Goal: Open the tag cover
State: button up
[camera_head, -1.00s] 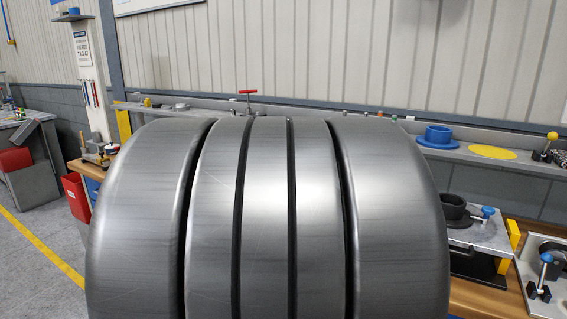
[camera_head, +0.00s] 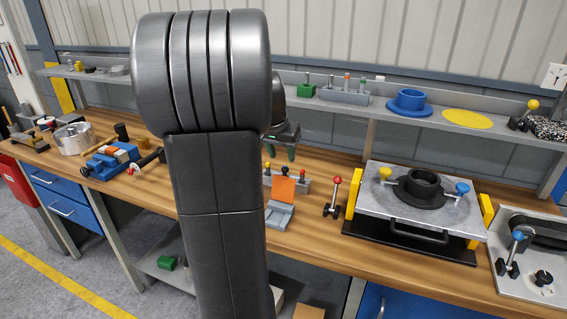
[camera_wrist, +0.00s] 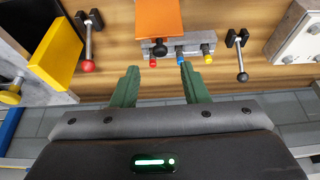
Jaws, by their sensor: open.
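An orange plate (camera_head: 283,189), which looks like the tag cover, stands steeply tilted at the rear of a small grey block (camera_head: 279,215) on the workbench. The orange plate also shows at the top of the wrist view (camera_wrist: 158,18). My gripper (camera_wrist: 160,82) has two dark green fingers, spread apart with nothing between them. In the head view my gripper (camera_head: 280,153) hangs above and behind the orange plate, apart from it. My arm hides the bench to its left.
A rail (camera_wrist: 185,50) with several coloured knobs stands right by the orange plate. A red-ball lever (camera_head: 336,181) is to its right, then a metal plate fixture (camera_head: 385,205) with yellow sides. A blue vise (camera_head: 108,162) and tools lie left. A shelf (camera_head: 340,104) runs behind.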

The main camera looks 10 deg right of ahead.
aim_at(285, 168)
jog(key=shift+x, duration=2.7)
grip_shut()
